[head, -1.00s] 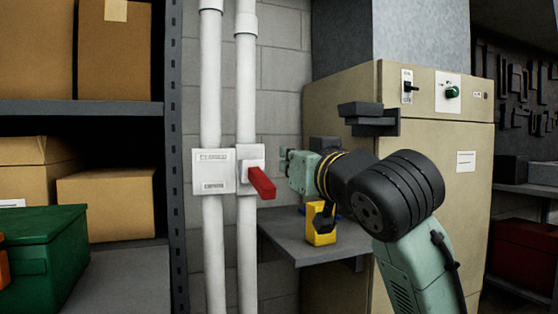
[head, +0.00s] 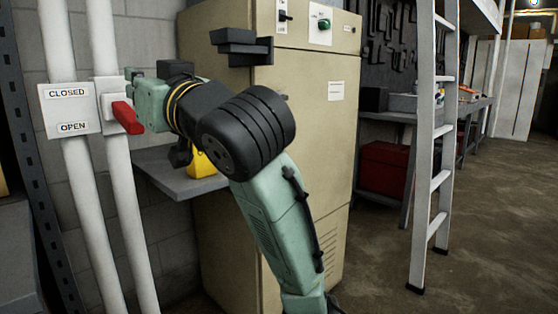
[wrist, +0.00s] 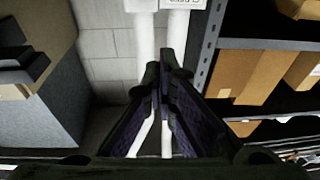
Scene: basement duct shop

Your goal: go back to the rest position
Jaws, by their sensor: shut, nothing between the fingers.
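My gripper (wrist: 162,72) shows in the wrist view with its two dark fingers together and nothing between them. It points toward the white pipes and block wall, apart from them as far as I can tell. In the head view my arm reaches up and left from the bottom. Its wrist is raised in front of the wall, just right of the red lever (head: 127,117); the fingers are hard to make out there. The lever sticks out from the pipe beside a plate (head: 70,109) marked CLOSED above and OPEN below. I cannot tell any gap between wrist and lever.
A beige cabinet (head: 310,100) with a dark bracket (head: 240,46) stands close behind my arm. A small grey shelf (head: 165,180) holds a yellow object (head: 201,166), partly hidden by my arm. A ladder (head: 433,150) stands at right. Floor (head: 490,230) is open beyond it.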

